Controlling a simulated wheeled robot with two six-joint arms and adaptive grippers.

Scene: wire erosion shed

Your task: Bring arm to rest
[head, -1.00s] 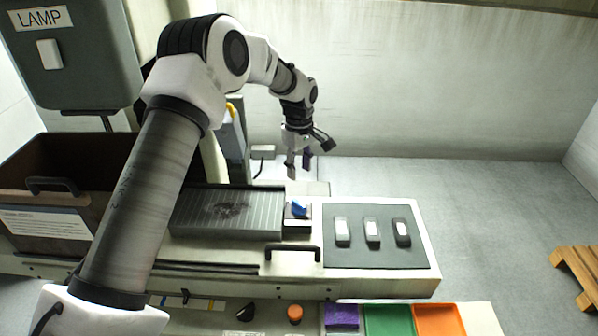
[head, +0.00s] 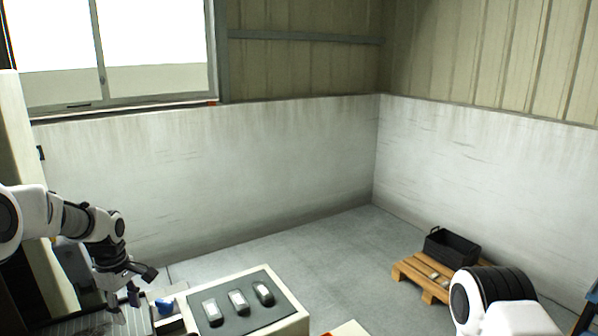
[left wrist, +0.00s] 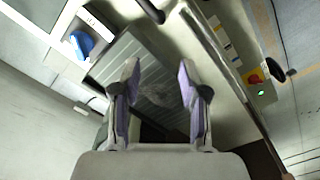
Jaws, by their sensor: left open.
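My left gripper (head: 123,301) hangs at the lower left of the head view, empty and open. In the left wrist view its two purple-padded fingers (left wrist: 158,75) stand wide apart, with the ribbed grey plate (left wrist: 152,65) beneath and nothing between them. The left arm is bent, its elbow cut off by the left edge of the head view. A white and black link (head: 490,300) of my right arm shows at the lower right; the right gripper is out of view.
A blue piece (head: 165,305) sits right of the left gripper and shows in the left wrist view (left wrist: 82,43). Several small blocks lie on a dark mat (head: 272,310). A black crate (head: 452,248) stands on a wooden pallet (head: 408,268). The floor between is clear.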

